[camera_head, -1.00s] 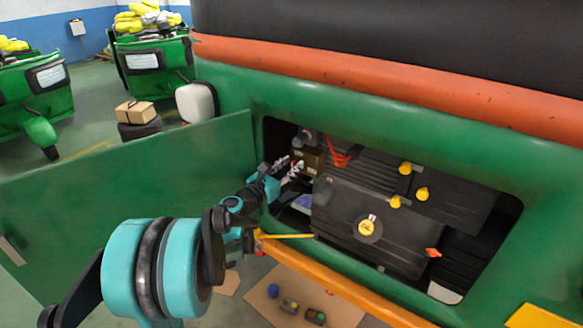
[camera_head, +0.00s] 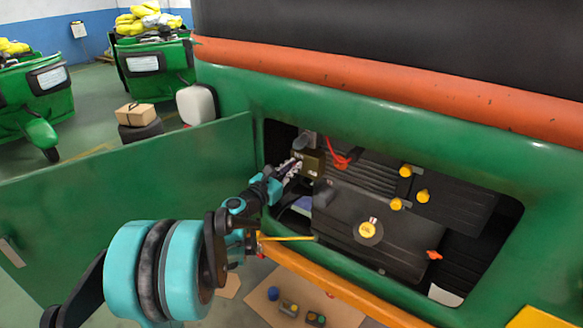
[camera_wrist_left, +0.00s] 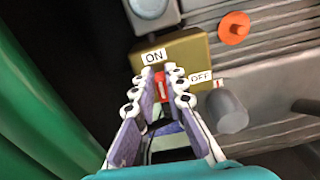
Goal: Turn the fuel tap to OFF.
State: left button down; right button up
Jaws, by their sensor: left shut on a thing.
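The fuel tap is a brass-coloured block (camera_head: 313,166) at the left end of the engine bay opening. It also shows in the left wrist view (camera_wrist_left: 183,52), with an ON label (camera_wrist_left: 153,56) on its upper left and an OFF label (camera_wrist_left: 201,77) on its right. The tap's red lever (camera_wrist_left: 162,88) stands between my left fingertips, close below the ON label. My left gripper (camera_head: 293,167) reaches in through the opening and is shut on the lever; its fingers (camera_wrist_left: 163,76) lie on both sides of it. The lever's lower part is hidden by the fingers. My right gripper is out of view.
The green bay frame (camera_head: 400,130) surrounds the opening, with an open green door (camera_head: 120,190) at left. A grey cylinder (camera_wrist_left: 228,111) lies close right of the tap. An orange knob (camera_wrist_left: 234,28) and dark engine covers (camera_head: 380,240) are further right.

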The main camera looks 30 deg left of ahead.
pick_arm(q)
jog(key=m, duration=0.3)
jog(key=d+f+m, duration=0.1)
jog(key=m, duration=0.3)
jog(key=d+m, duration=0.1)
jog(key=m, duration=0.2)
jog(key=shift+s+f, duration=0.1)
jog(key=shift+f, duration=0.05)
jog(key=m, duration=0.2)
jog(key=m+b, duration=0.1)
jog(key=shift+d+f+m, duration=0.2)
jog(key=shift+f+m, duration=0.4)
jog(key=shift+m, duration=0.6)
jog(key=shift+f+m, duration=0.15)
jog(key=shift+m, duration=0.65)
jog(key=shift+d, duration=0.1)
jog(key=c, duration=1.6)
grip_release()
jog(key=shift+o, duration=0.2)
jog(key=shift+s, duration=0.1)
jog(key=s+a, duration=0.1)
jog(key=s, duration=1.1)
jog(key=shift+w, duration=0.1)
